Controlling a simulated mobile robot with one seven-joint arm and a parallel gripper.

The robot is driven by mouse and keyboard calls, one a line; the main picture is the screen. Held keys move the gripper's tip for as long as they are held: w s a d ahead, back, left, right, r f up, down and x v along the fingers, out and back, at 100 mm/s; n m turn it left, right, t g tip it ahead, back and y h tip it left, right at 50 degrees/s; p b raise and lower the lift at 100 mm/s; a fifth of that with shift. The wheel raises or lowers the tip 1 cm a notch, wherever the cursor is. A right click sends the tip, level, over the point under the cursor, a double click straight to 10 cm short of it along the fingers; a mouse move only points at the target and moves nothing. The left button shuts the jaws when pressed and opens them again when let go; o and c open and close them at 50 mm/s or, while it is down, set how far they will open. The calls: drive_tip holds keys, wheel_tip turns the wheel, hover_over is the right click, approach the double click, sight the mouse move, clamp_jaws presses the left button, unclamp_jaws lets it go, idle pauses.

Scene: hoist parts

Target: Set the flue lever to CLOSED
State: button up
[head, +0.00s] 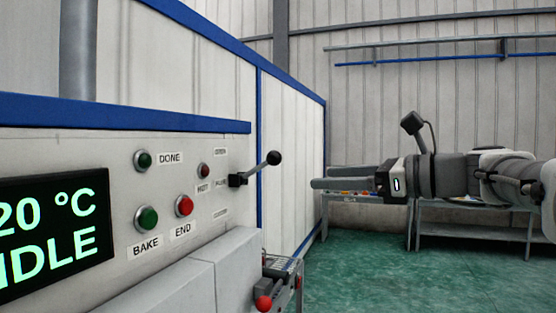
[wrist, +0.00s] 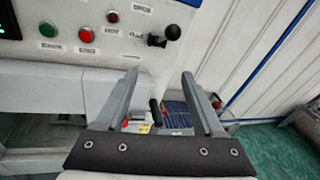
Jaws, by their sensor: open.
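The flue lever (head: 258,170) is a thin rod with a black ball knob, on a black pivot at the right end of the white control panel. In the head view its rod slants up and outward, between an upper OPEN label (head: 220,152) and a lower label (head: 220,213) too small to read. The lever also shows in the wrist view (wrist: 165,37), above and beyond the fingers. My gripper (head: 314,184) is at the right of the lever in the head view, apart from it. The wrist view shows its two fingers (wrist: 160,75) spread, with nothing held.
The panel carries a green BAKE button (head: 146,219), a red END button (head: 184,206) and a dark display (head: 50,232). A red ball knob (head: 263,303) and a small rack stand below the lever. A workbench (head: 470,222) stands behind my arm. Green floor is clear between.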

sight(257, 169)
drive_tip(key=w+a+r+m+p, duration=0.1)
drive_tip(key=w+a+r+p, duration=0.1)
drive_tip(key=w+a, duration=0.9)
drive_tip(key=shift+a+r+t+y+p, duration=0.35)
drive_tip(key=shift+a+p, duration=0.2)
drive_tip(key=shift+a, duration=0.6)
clamp_jaws()
idle(0.5)
